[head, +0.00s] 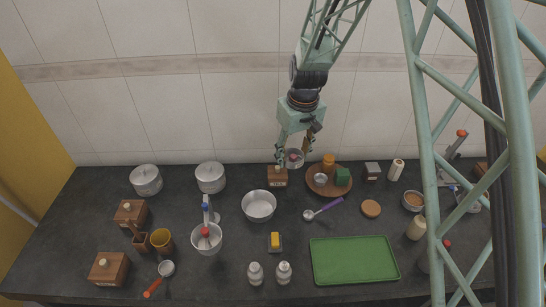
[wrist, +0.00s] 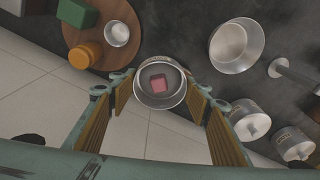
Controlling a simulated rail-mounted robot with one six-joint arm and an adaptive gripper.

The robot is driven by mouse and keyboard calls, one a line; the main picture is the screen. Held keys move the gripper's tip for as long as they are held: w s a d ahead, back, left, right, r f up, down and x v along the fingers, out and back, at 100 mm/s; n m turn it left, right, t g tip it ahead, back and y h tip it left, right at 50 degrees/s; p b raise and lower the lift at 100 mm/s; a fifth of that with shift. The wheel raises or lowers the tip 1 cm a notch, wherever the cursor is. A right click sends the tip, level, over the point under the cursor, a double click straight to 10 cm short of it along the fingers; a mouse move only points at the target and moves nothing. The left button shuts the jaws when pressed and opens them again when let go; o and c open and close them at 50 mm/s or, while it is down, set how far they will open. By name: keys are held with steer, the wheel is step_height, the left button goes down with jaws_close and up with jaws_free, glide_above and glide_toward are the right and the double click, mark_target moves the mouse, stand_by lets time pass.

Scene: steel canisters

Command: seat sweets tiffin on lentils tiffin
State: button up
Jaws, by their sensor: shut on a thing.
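The sweets tiffin is a small round steel cup with a pink block inside. It shows between the fingers in the wrist view (wrist: 160,100) and just below my gripper in the head view (head: 297,163). My gripper (head: 292,155) is shut on it and holds it raised near the back wall, above the rear of the counter. A small steel bowl (head: 413,206) with brownish contents stands at the right of the counter. It may be the lentils tiffin, but its contents are too small to be sure.
A round wooden board (head: 327,190) with a small steel cup, orange jar (head: 328,160) and green block is close right of my gripper. A wooden box (head: 277,176) stands below left. A wide steel bowl (head: 259,206) is nearer the front. A green tray (head: 353,261) lies front right.

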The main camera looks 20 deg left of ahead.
steer(key=w+d+r+m+p, duration=0.1)
steer(key=w+d+m, duration=0.1)
steer(key=d, duration=1.3)
steer(key=w+d+r+m+p, duration=0.1)
steer(key=w+d+m+p, duration=0.1)
steer(key=d, duration=1.3)
steer(key=w+d+r+m+h+p, duration=0.1)
steer(key=w+d+m, duration=0.3)
steer(key=d, duration=1.1)
steer(key=shift+w+d+r+m+t, duration=0.15)
steer(key=shift+r+m+t, duration=0.2)
steer(key=shift+m, duration=0.55)
steer(key=shift+d, duration=0.15)
